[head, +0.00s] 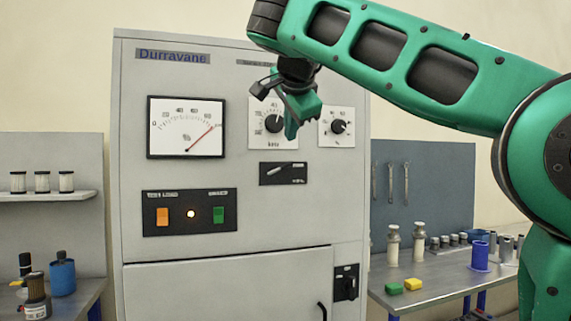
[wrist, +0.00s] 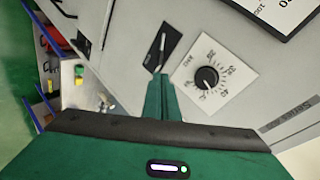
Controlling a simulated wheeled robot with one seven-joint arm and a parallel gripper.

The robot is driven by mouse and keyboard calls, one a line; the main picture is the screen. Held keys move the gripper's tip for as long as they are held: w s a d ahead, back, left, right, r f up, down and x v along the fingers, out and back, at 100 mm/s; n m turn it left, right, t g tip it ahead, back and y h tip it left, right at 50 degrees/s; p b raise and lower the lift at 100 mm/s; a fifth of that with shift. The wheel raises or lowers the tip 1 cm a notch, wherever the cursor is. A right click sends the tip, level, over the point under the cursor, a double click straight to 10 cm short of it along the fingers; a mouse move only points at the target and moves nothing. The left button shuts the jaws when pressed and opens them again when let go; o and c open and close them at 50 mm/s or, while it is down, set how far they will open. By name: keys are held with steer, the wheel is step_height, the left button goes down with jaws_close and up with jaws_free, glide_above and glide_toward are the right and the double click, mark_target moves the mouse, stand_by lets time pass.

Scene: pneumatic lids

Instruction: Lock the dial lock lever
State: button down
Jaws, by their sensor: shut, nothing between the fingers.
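The dial lock lever (head: 278,169) is a pale bar on a small black plate on the grey cabinet front, below two dials. In the head view it slants, its right end higher. It also shows in the wrist view (wrist: 162,48), just beyond my fingertips. My green gripper (head: 291,134) is in front of the cabinet, above the lever in the head view. In the wrist view its fingers (wrist: 159,78) are together and empty, pointing at the lever plate. I cannot tell whether they touch it. The left dial (head: 274,123) has a black knob and is partly hidden by my gripper.
The cabinet also has a right dial (head: 338,127), a gauge (head: 186,127), a button panel (head: 190,212) and a black rotary switch (head: 346,284). A workbench (head: 440,283) with bottles and blocks stands at right. A shelf (head: 60,197) with small cylinders is at left.

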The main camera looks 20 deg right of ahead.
mark_target(287, 164)
stand_by(0.3)
steer(key=x, duration=1.4)
steer(key=shift+r, duration=0.1)
